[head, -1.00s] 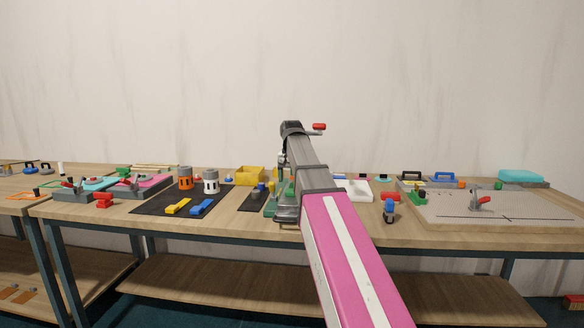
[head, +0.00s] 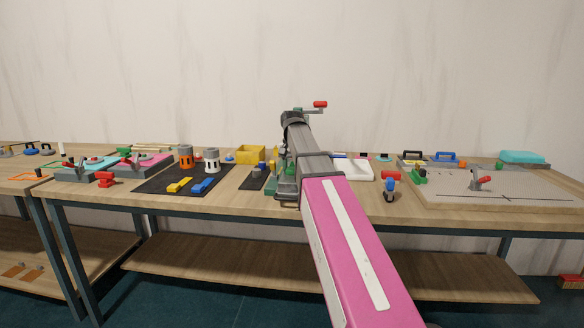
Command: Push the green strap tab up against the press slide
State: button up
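A press-like device with a red-knobbed lever (head: 320,104) stands near the bench's middle, mostly hidden behind my arm. Part of a green base (head: 271,184) shows just left of the arm. I cannot make out the green strap tab or the press slide. My pink and grey arm reaches up and forward over the front edge, and its far end is hidden. Grey parts show beside it, but I cannot tell whether they are mine or the press's. My gripper cannot be made out.
Left of the arm is a black mat (head: 160,185) with yellow and blue blocks, an orange cylinder (head: 186,156) and a white one (head: 212,158). A yellow bin (head: 249,154) stands behind. Right are a blue and red tool (head: 389,187) and a large board (head: 520,192).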

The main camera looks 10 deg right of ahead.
jog(key=shift+w+d, duration=0.3)
jog(key=shift+w, duration=0.6)
jog(key=shift+w+d, duration=0.3)
jog(key=shift+w, duration=0.6)
jog(key=shift+w+d, duration=0.3)
jog(key=shift+w, duration=0.6)
jog(key=o, duration=1)
jog(key=shift+w+r, duration=0.2)
jog(key=shift+r, duration=0.55)
jog(key=shift+s+r, duration=0.1)
jog(key=shift+r, duration=1.7)
